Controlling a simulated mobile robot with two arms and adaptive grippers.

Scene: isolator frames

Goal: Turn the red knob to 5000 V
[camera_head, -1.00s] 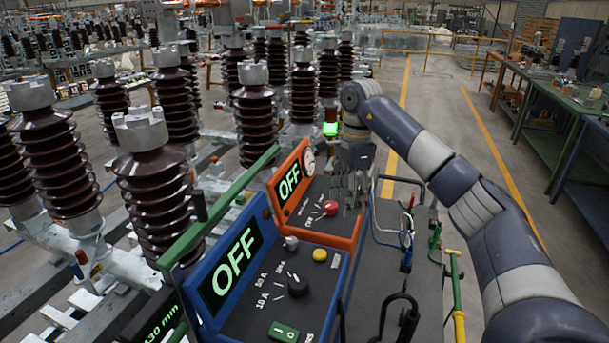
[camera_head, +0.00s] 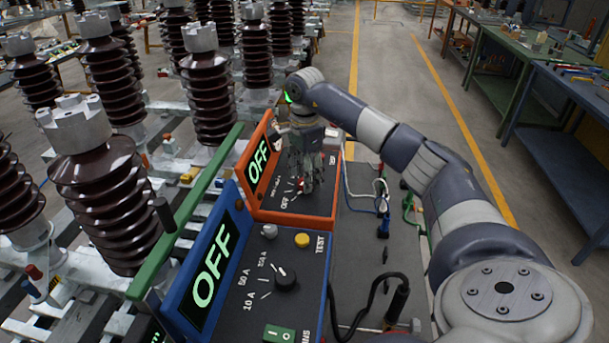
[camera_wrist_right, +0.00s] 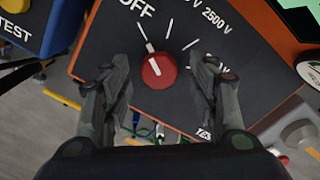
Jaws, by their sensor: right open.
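The red knob (camera_wrist_right: 158,71) sits on the dark panel of the orange tester (camera_head: 327,192). In the right wrist view its white pointer mark is turned toward the OFF label. A 2500 V label (camera_wrist_right: 215,17) shows to the right; no 5000 V label is readable. The orange tester's display (camera_head: 258,162) reads OFF. My left gripper is not in view.
The blue tester (camera_head: 210,268) with a black knob (camera_head: 286,277), yellow button (camera_head: 302,240) and green switch (camera_head: 279,334) stands nearer. Cables (camera_head: 376,190) lie right of the orange tester. Brown insulators (camera_head: 104,193) stand at the left. A green bench (camera_head: 515,52) is far right.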

